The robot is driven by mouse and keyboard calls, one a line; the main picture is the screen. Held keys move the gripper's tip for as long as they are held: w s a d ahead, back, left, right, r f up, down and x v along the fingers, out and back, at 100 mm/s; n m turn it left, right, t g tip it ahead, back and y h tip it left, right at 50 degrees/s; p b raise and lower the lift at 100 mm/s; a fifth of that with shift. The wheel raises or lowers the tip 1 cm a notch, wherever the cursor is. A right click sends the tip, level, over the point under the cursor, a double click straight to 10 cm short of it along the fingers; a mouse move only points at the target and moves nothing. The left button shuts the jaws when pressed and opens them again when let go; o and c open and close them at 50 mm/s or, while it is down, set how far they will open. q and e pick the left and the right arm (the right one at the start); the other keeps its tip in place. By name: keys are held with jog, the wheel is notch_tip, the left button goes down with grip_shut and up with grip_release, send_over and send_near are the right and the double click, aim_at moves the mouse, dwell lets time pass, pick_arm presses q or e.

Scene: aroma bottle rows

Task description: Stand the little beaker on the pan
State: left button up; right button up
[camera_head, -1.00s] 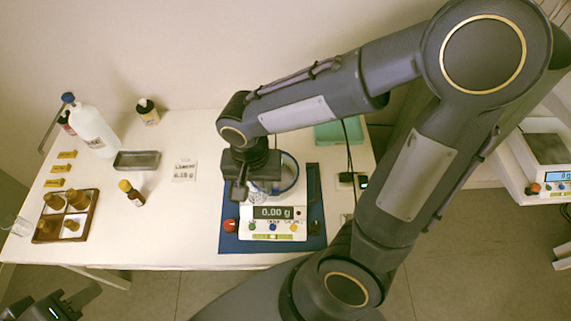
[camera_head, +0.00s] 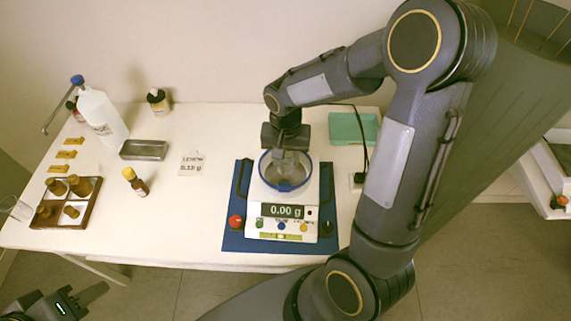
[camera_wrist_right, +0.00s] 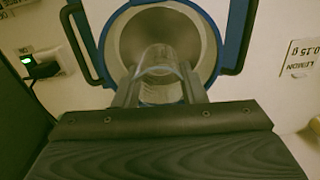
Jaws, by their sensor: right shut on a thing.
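The little beaker (camera_wrist_right: 160,62) is clear glass, held between the two fingers of my right gripper (camera_wrist_right: 158,90) in the right wrist view. My right gripper (camera_head: 288,146) is shut on it above the balance (camera_head: 282,232). The pan (camera_wrist_right: 132,42) is a grey round plate inside a blue-rimmed ring (camera_head: 286,187). The beaker overlaps the pan in the right wrist view; whether it touches is hard to tell. The balance display reads 0.00 g. My left gripper (camera_head: 90,299) is at the lower left corner, off the table; its jaw opening is unclear.
The balance stands on a blue mat (camera_head: 232,240) with raised handles. Left of it are a label card (camera_head: 191,164), a grey tray (camera_head: 144,150), a yellow-capped bottle (camera_head: 136,182), a wooden rack (camera_head: 88,214) and a white wash bottle (camera_head: 103,118).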

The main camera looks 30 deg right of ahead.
jog(key=shift+f+b, duration=0.5)
jog(key=shift+f, duration=0.8)
jog(key=o, duration=0.9)
jog(key=shift+o, duration=0.2)
jog(key=shift+r, duration=0.15)
notch_tip(320, 180, up, 11)
jog(key=s+a+r+n+t+y, duration=0.1)
jog(key=s+a+n+t+y, duration=0.1)
jog(key=s, duration=0.6)
jog(key=s+a+r+n+t+y+p, duration=0.1)
jog(key=s+a+r+n+t, duration=0.1)
jog(key=s, duration=0.7)
jog(key=shift+n+t+y, duration=0.4)
jog(key=shift+n+t, duration=0.2)
jog(key=shift+t, duration=0.2)
jog(key=shift+a+r, duration=0.1)
